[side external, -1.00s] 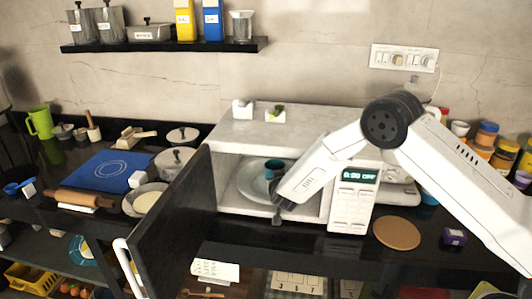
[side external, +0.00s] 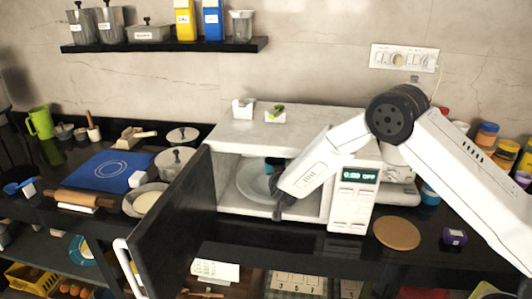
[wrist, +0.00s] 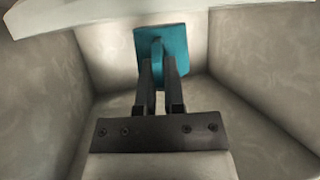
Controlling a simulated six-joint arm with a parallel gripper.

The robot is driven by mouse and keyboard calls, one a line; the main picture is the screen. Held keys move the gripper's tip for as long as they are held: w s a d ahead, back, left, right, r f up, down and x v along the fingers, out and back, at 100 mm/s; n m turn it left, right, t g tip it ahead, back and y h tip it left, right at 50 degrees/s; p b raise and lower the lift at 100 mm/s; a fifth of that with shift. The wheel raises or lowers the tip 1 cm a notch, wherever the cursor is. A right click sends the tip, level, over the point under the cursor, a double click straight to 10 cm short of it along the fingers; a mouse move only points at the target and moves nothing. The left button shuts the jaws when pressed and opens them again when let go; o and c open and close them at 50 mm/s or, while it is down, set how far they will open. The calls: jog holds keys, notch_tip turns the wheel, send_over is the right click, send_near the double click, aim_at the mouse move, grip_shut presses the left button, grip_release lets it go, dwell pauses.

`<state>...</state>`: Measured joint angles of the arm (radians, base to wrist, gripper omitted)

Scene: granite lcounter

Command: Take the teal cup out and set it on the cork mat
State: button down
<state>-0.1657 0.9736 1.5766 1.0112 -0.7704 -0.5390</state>
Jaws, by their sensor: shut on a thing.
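The teal cup (wrist: 176,50) is in the wrist view, with its handle between the two fingers of my gripper (wrist: 158,68), which is shut on it. In the side view the teal cup (side external: 274,163) shows only in part behind my arm, inside the open microwave (side external: 270,137). It appears over the round plate (side external: 252,184); any gap between them cannot be told. The round cork mat (side external: 397,233) lies bare on the dark counter, right of the microwave.
The microwave door (side external: 172,235) stands open at the left of the opening. Its control panel (side external: 352,199) is between the opening and the mat. A small purple jar (side external: 454,237) stands right of the mat. Jars (side external: 486,134) stand behind my arm.

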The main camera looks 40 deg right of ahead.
jog(key=s+a, duration=1.3)
jog(key=shift+s+a+r, duration=0.3)
jog(key=shift+s+a, duration=0.1)
dwell(1.4)
